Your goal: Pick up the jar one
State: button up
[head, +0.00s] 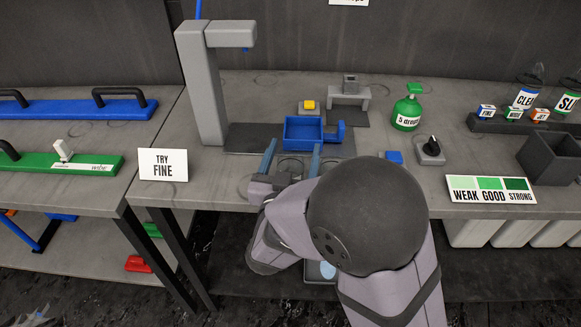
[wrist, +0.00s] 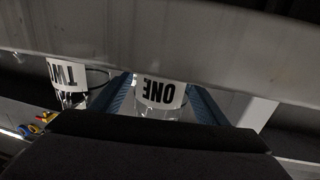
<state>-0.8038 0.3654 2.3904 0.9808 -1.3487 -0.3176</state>
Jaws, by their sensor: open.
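Jar one (wrist: 160,93) is a clear jar with a white label reading ONE, upside down in the wrist view. It stands between the two blue fingers of my gripper (wrist: 162,88), with a finger on each side. The fingers are apart, and I see no firm grip on the jar. Its lower part in the picture is cut off by my dark gripper body. In the head view my gripper (head: 292,150) points away over the table's front edge, and I cannot make out jar one there.
A jar labelled TWO (wrist: 68,75) stands close to the left in the wrist view. In the head view a blue tray (head: 303,145) lies just beyond my fingers, beside a tall grey stand (head: 203,90). A green bottle (head: 407,108) and a TRY FINE sign (head: 163,165) stand farther off.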

jog(key=c, duration=1.2)
notch_tip(320, 180, up, 10)
jog(key=shift+r+p, duration=0.1)
jog(key=shift+p, duration=0.7)
notch_tip(320, 180, up, 14)
jog(key=p, duration=1.4)
